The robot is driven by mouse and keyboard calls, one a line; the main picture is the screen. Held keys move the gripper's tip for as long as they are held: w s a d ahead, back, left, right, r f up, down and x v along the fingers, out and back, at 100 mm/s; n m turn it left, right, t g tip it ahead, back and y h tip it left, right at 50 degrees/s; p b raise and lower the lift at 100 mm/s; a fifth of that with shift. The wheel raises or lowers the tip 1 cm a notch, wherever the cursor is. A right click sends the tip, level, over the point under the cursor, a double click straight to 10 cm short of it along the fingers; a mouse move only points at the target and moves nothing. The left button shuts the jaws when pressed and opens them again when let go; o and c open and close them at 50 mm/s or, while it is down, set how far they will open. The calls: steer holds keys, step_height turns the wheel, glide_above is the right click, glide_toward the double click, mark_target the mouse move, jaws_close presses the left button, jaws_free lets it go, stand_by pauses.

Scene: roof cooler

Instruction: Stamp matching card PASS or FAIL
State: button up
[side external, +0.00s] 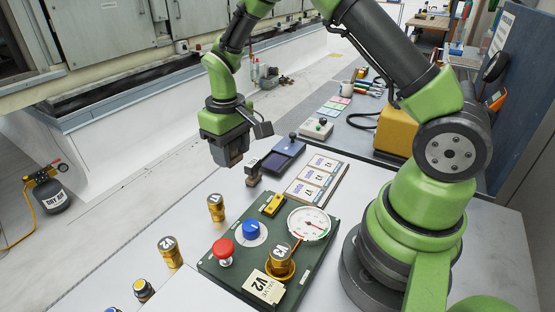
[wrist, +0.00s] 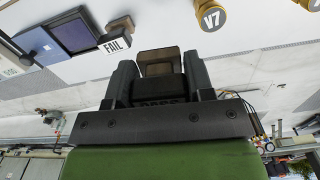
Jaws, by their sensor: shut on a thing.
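My gripper (side external: 228,150) is shut on a dark stamp with a brown wooden block, held above the table left of the ink pad. In the wrist view the held stamp (wrist: 158,66) sits between the fingers, with lettering that looks like PASS partly hidden. The FAIL stamp (side external: 252,171) stands on the table near the dark ink pad (side external: 285,154); its FAIL label (wrist: 115,44) shows in the wrist view. A tray (side external: 300,202) holds several white cards (side external: 318,178); their print is too small to read surely. A V2 card (side external: 264,286) lies at the green panel's front edge.
The green panel (side external: 215,262) carries a red button (side external: 224,252), a blue knob (side external: 251,229), a gauge (side external: 309,224) and a brass valve (side external: 279,259). Loose brass valves (side external: 171,253) stand left of it. A small white box (side external: 316,128) and yellow case (side external: 396,130) stand behind.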

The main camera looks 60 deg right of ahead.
stand_by(0.4)
glide_above(275, 161)
steer(key=f, duration=0.2)
steer(key=shift+a+f+n, duration=0.2)
steer(key=shift+f+n, duration=0.15)
steer(key=shift+n, duration=0.05)
steer(key=shift+d+f, duration=0.2)
steer(key=shift+f, duration=2.4)
steer(key=shift+f, duration=0.5)
step_height(275, 161, up, 7)
steer(key=shift+a+r, duration=0.1)
